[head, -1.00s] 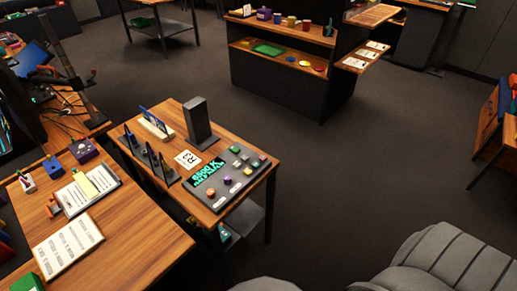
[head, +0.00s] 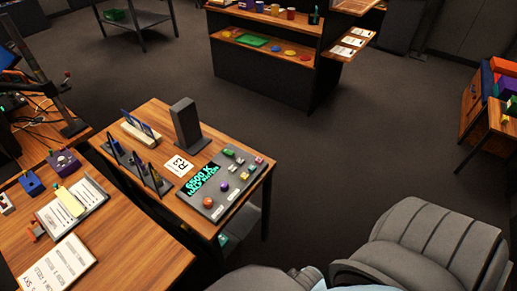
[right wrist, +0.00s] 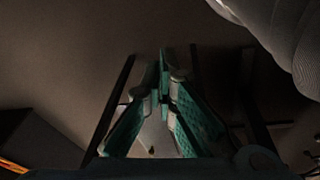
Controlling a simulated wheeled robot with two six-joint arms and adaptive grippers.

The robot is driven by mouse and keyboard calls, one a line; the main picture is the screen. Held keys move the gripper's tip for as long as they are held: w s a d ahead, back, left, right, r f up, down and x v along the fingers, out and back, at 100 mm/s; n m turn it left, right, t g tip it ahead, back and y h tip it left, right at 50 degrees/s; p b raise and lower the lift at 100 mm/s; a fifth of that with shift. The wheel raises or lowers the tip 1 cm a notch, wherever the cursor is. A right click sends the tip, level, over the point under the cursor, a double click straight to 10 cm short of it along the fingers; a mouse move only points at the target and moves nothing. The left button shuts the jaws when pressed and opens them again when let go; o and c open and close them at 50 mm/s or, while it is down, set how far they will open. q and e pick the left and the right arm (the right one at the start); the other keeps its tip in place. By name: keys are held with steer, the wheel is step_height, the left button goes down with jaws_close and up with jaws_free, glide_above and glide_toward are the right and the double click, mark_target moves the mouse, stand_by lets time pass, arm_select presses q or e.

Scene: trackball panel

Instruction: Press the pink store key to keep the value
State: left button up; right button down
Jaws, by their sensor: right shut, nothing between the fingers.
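The dark control panel (head: 205,212) lies on the wooden side table in the head view. Its display (head: 201,178) shows cyan text starting "6500 K". Its face carries an orange-red ball (head: 208,202), a purple button (head: 224,186), a green key (head: 229,152) and several small pale keys. A small key at the far right corner (head: 259,160) looks pinkish, but is too small to be sure. My right gripper (right wrist: 164,78) shows only in the right wrist view, teal fingers shut and empty, with no panel visible near it. My left gripper is not in view.
A dark upright block (head: 186,124), an R3 card (head: 179,166) and upright dark holders (head: 140,165) stand beside the panel. A clipboard (head: 88,188) lies on the left desk. A shelf unit (head: 262,77) stands behind. Open floor lies to the right of the table.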

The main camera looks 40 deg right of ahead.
steer(key=w+a+r+t, duration=0.1)
steer(key=w+r, duration=0.2)
steer(key=r, duration=0.6)
steer(key=w+a+r+t, duration=0.1)
steer(key=w+r, duration=0.1)
steer(key=r, duration=0.7)
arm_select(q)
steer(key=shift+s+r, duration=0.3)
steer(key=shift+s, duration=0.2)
arm_select(e)
step_height(320, 180, up, 12)
steer(key=n+t, duration=0.5)
steer(key=n, duration=0.3)
glide_above(258, 161)
steer(key=shift+w+r+y, duration=0.1)
steer(key=shift+r+y, duration=0.1)
steer(key=shift+y, duration=0.1)
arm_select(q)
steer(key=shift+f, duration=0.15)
arm_select(e)
steer(key=shift+f, duration=0.15)
step_height(258, 161, down, 8)
steer(key=b, duration=0.7)
steer(key=shift+b, duration=0.3)
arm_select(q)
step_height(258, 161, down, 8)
arm_select(e)
steer(key=shift+f, duration=0.35)
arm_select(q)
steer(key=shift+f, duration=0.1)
